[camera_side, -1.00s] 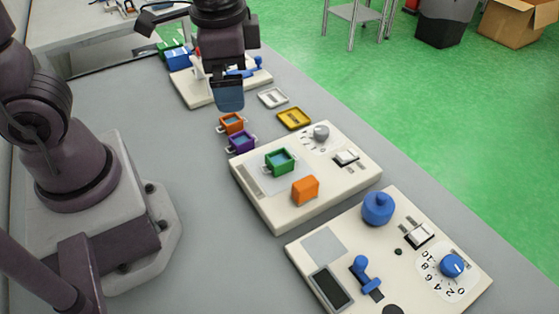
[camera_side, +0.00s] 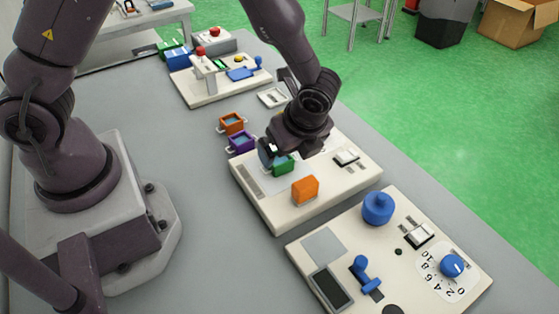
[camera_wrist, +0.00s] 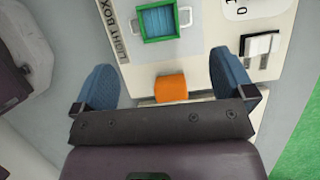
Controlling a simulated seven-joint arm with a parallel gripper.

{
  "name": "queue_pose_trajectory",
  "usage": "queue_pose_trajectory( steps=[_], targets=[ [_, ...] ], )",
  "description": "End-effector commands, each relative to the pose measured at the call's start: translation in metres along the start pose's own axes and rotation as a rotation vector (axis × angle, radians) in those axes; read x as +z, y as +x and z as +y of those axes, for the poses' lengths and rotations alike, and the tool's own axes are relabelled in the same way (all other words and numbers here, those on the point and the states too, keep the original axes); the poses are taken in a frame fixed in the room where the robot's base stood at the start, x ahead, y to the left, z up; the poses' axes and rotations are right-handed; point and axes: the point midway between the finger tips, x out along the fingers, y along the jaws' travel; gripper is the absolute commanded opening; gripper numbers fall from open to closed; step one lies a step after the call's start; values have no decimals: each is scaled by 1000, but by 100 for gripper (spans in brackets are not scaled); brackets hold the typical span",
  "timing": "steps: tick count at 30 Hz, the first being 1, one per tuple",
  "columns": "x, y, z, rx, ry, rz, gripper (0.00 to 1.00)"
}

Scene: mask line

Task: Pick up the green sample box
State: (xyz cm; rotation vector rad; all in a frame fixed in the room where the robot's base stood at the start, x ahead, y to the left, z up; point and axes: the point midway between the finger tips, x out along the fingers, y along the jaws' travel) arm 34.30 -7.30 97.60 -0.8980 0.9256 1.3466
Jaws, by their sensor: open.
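The green sample box (camera_side: 284,165) sits on the cream panel (camera_side: 262,209), partly hidden by my gripper in the side view. In the wrist view the green sample box (camera_wrist: 157,21) shows at the top, with a blue inside and white tabs at its sides. My gripper (camera_side: 272,158) is above the panel, close to the box in the side view. In the wrist view its two blue fingers are spread wide, with nothing held between them (camera_wrist: 166,84). The box lies beyond the fingertips there.
An orange block (camera_side: 305,189) stands on the same panel, close to the green box; it also shows in the wrist view (camera_wrist: 171,89). Orange (camera_side: 231,123) and purple (camera_side: 241,142) boxes stand left of the panel. A white switch (camera_side: 346,157) is to the right. A control panel with a blue knob (camera_side: 377,208) is in front.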

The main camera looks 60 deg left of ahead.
Motion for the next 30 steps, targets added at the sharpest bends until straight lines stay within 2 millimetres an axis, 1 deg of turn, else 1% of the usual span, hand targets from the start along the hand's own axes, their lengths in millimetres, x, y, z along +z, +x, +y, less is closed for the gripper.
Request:
queue_pose_trajectory(
  steps=[1, 3, 8, 10, 15, 18, 21, 26, 27, 29, 30],
  targets=[
    [0, 9, 0, 3, 1, -2, 100],
    [0, 17, 0, 2, 0, -1, 100],
    [0, 26, 0, 1, -1, 0, 100],
    [-1, 34, 0, 2, 0, -1, 100],
    [-2, 60, 0, 3, 0, -2, 100],
    [-2, 71, -1, 1, -1, -1, 100],
    [-2, 75, -1, 0, -2, 0, 100],
    [-2, 75, -1, -1, -3, 1, 100],
    [-2, 75, -1, -1, -3, 1, 98],
    [-2, 75, -1, -1, -3, 1, 84],
    [-2, 75, -1, -1, -3, 1, 75]
  ],
)
